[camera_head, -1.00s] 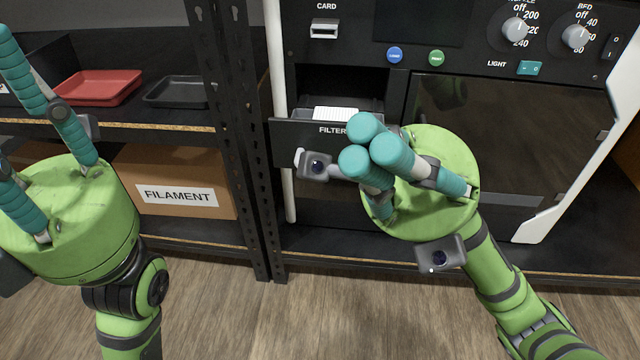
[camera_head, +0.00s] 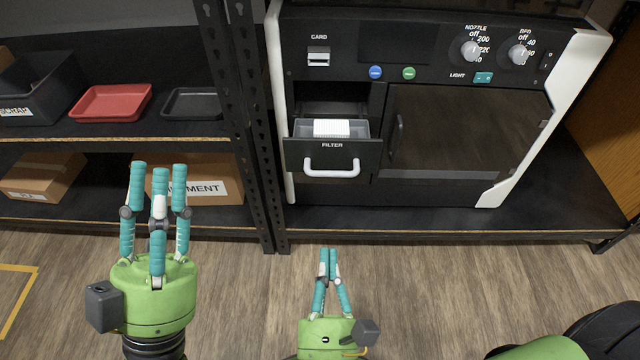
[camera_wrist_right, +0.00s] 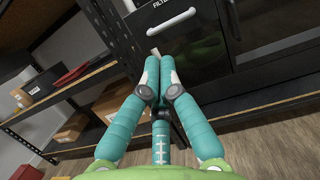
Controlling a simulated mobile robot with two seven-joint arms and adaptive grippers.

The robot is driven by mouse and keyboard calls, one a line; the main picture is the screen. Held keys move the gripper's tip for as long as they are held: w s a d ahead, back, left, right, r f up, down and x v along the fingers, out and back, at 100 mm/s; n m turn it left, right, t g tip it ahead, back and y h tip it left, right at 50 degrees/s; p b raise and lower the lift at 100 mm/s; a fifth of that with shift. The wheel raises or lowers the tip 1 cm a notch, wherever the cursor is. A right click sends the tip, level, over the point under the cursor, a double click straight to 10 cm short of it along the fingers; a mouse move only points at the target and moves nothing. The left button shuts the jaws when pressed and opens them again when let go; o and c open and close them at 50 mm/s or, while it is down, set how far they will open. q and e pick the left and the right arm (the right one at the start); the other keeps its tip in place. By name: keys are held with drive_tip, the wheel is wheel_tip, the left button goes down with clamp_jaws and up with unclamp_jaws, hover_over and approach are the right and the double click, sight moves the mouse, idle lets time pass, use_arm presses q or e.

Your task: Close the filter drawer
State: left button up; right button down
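The black filter drawer (camera_head: 305,154) is in the lower left of the dark printer front, marked FILTER. It stands pulled out, with a white pleated filter (camera_head: 331,128) showing in its open top. Its white handle (camera_head: 331,172) is on the front; the handle also shows at the top of the right wrist view (camera_wrist_right: 171,20). My right gripper (camera_head: 328,252) is low in front of the drawer, apart from it, with its fingers drawn together and nothing seen between them. My left gripper (camera_head: 159,170) is open and empty, in front of the lower shelf at the left.
The printer door (camera_head: 465,130) is right of the drawer. A black perforated rack post (camera_head: 240,100) stands close on the left. Shelves there hold a red tray (camera_head: 110,102), a black tray (camera_head: 192,103) and cardboard boxes (camera_head: 42,176). The wooden floor in front is clear.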

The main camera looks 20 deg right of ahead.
use_arm(q)
drive_tip(key=shift+w+f, duration=0.15)
drive_tip(key=shift+w, duration=0.05)
use_arm(e)
drive_tip(key=w+d+r+m, duration=0.1)
drive_tip(key=w+d, duration=0.2)
drive_tip(key=w, duration=1)
drive_tip(key=shift+d+r, duration=0.15)
